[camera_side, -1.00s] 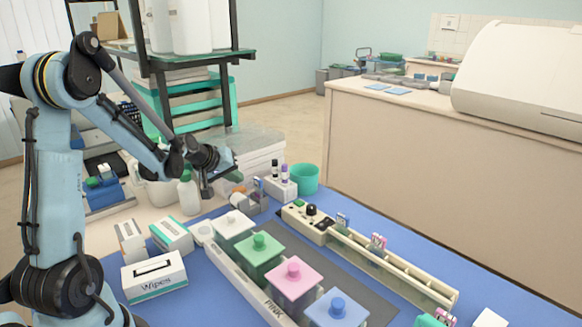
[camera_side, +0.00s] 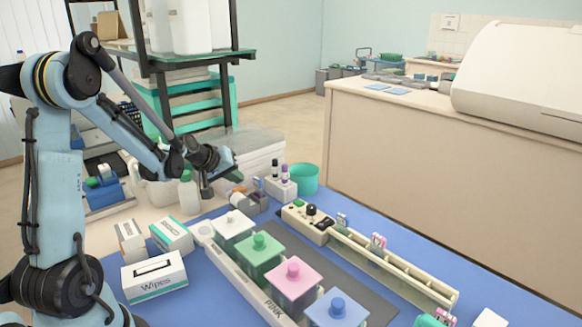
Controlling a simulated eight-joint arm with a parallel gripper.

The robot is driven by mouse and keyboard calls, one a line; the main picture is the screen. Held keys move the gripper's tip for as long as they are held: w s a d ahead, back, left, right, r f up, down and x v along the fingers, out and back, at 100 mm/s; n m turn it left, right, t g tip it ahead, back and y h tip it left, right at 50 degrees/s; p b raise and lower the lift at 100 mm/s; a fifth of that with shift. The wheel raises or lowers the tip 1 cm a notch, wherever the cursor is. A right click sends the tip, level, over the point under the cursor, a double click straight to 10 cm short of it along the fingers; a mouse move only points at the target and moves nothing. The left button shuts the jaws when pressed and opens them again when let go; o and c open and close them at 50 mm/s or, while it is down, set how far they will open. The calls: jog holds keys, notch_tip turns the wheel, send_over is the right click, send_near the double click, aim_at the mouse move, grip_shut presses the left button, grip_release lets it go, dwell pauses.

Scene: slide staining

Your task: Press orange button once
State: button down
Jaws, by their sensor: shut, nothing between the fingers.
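A cream control box (camera_side: 307,222) lies on the blue mat behind the row of coloured lidded pots. On its top are a green button (camera_side: 298,204) and a dark knob (camera_side: 311,209). I cannot make out an orange button on it at this size. My gripper (camera_side: 206,194) is shut and empty, pointing down beside a white bottle (camera_side: 189,193). It is left of the control box and apart from it.
White, green, pink (camera_side: 293,272) and blue (camera_side: 337,306) lidded pots stand in a row. A long cream rail (camera_side: 390,268) runs right of the box. A teal cup (camera_side: 304,179), a vial rack (camera_side: 280,187) and a wipes box (camera_side: 153,277) stand around.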

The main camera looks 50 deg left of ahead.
aim_at(236, 190)
jog(key=shift+f, duration=0.15)
jog(key=shift+f, duration=0.3)
jog(key=shift+f, duration=0.75)
dwell(1.2)
jog(key=shift+r, duration=1.2)
jog(key=shift+r, duration=0.1)
jog(key=shift+r, duration=2.4)
